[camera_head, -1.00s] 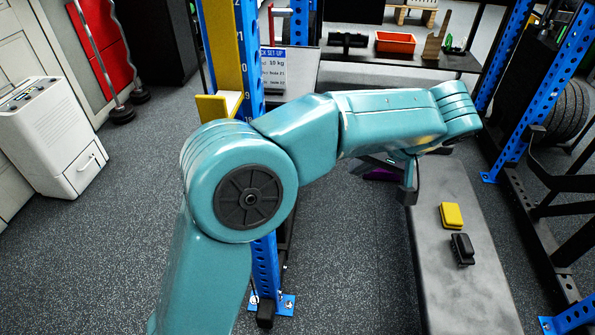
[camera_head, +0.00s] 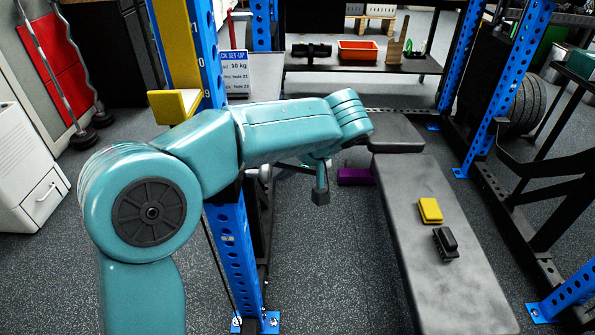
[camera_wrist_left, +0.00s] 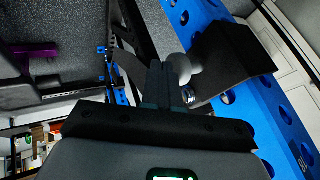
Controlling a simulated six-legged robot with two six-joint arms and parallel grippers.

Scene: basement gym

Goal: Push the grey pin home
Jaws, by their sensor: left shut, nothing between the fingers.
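In the left wrist view my left gripper (camera_wrist_left: 160,78) is shut, its two dark fingers together and empty. A pale grey rounded knob, which looks like the grey pin (camera_wrist_left: 181,68), shows just right of the fingertips, beside a black bracket (camera_wrist_left: 232,62) on the blue upright (camera_wrist_left: 268,110). Whether the fingers touch the knob, and how deep the pin sits, I cannot tell. In the head view the blue upright (camera_head: 232,250) stands left of my left wrist, and my teal forearm hides most of the gripper and pin area. My right gripper is not in view.
A yellow-faced rest (camera_head: 177,104) juts from the upright above my arm. A sign (camera_head: 237,75) is behind. A black bench (camera_head: 425,260) to the right carries a yellow block (camera_head: 430,210) and a black block (camera_head: 446,243).

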